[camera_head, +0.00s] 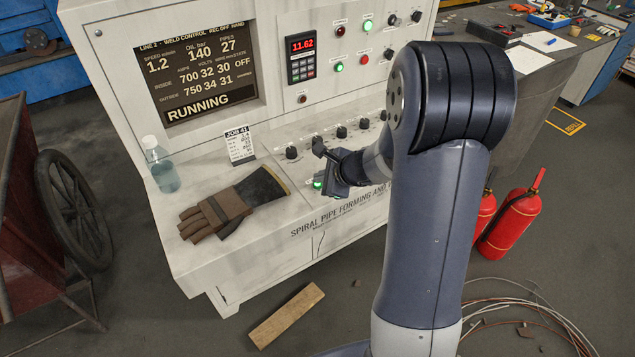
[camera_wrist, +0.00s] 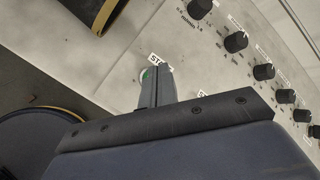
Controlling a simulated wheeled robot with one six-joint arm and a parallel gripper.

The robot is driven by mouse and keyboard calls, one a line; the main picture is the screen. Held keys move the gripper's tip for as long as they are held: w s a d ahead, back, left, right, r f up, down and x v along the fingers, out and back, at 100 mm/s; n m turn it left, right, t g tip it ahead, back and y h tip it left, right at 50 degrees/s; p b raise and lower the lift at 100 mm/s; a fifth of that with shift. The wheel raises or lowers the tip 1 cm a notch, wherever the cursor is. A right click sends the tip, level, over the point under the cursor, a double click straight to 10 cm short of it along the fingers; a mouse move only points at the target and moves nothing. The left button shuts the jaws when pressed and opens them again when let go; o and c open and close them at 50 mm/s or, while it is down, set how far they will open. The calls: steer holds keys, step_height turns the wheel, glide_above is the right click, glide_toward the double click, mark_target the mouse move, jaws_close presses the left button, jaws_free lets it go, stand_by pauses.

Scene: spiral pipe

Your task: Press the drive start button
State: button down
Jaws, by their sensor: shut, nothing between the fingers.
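A green lit button (camera_head: 318,184) sits low on the sloped panel of the pale console (camera_head: 205,255). In the wrist view the green button (camera_wrist: 146,75) shows just beside my fingertips, partly hidden by them, near a label beginning "ST" (camera_wrist: 158,57). My gripper (camera_head: 330,180) points down at the panel by this button; it shows in the wrist view too (camera_wrist: 157,80). It is shut and empty. I cannot tell whether the fingertips touch the button. The console screen (camera_head: 205,75) reads "RUNNING".
Several black knobs (camera_head: 341,131) line the panel. A brown work glove (camera_head: 225,210), a clear bottle (camera_head: 160,165) and a job card (camera_head: 240,146) lie or stand left of my gripper. A keypad (camera_head: 302,60) is above. Red extinguishers (camera_head: 512,222) stand on the floor at right.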

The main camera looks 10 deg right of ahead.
steer(key=shift+r, duration=0.5)
step_height(320, 180, up, 5)
steer(key=p, duration=0.4)
steer(key=shift+r, duration=0.1)
stand_by(0.8)
